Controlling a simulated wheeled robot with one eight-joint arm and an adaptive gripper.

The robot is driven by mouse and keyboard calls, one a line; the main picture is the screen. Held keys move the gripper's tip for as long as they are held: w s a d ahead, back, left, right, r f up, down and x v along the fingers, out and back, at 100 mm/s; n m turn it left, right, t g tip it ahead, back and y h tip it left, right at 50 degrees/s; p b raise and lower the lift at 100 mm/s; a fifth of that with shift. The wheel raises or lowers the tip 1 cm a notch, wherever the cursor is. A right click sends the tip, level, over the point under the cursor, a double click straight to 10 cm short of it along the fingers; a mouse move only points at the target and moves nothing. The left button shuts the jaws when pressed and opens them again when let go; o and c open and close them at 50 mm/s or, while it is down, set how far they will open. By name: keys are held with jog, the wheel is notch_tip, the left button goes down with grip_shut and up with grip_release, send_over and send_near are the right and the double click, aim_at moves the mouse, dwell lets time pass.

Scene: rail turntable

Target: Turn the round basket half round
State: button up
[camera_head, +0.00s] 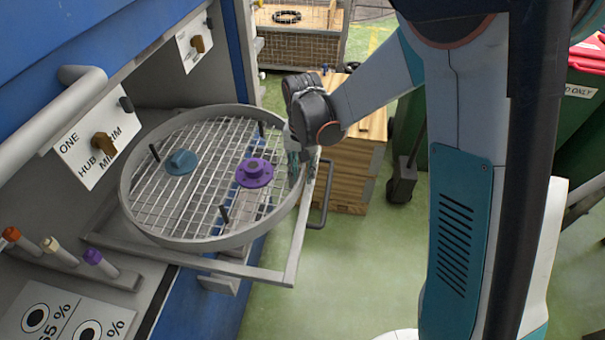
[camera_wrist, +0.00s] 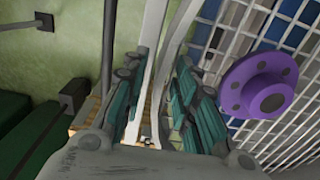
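The round basket (camera_head: 185,241) is a grey ring with a wire mesh floor, lying flat on a pulled-out rail frame (camera_head: 265,274). On its mesh are a blue-teal hub (camera_head: 181,163) at the left and a purple flanged hub (camera_head: 254,173) at the right. Several short dark pegs stand up from it. My gripper (camera_head: 300,168) points down at the basket's right rim. In the wrist view my gripper's (camera_wrist: 156,85) teal fingers stand apart on either side of the basket rim (camera_wrist: 171,50), with a gap visible between them. The purple hub (camera_wrist: 258,85) lies beside the right finger.
A blue machine (camera_head: 70,30) with a white bar handle (camera_head: 60,105) stands left. Coloured-tip tubes (camera_head: 60,252) sit in a rack at lower left. A wooden crate (camera_head: 350,175) is behind my gripper, and a green bin (camera_head: 570,120) stands right. Green floor is clear in front.

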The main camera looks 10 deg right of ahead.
jog(key=shift+f, duration=0.3)
grip_shut()
jog(key=shift+w, duration=0.15)
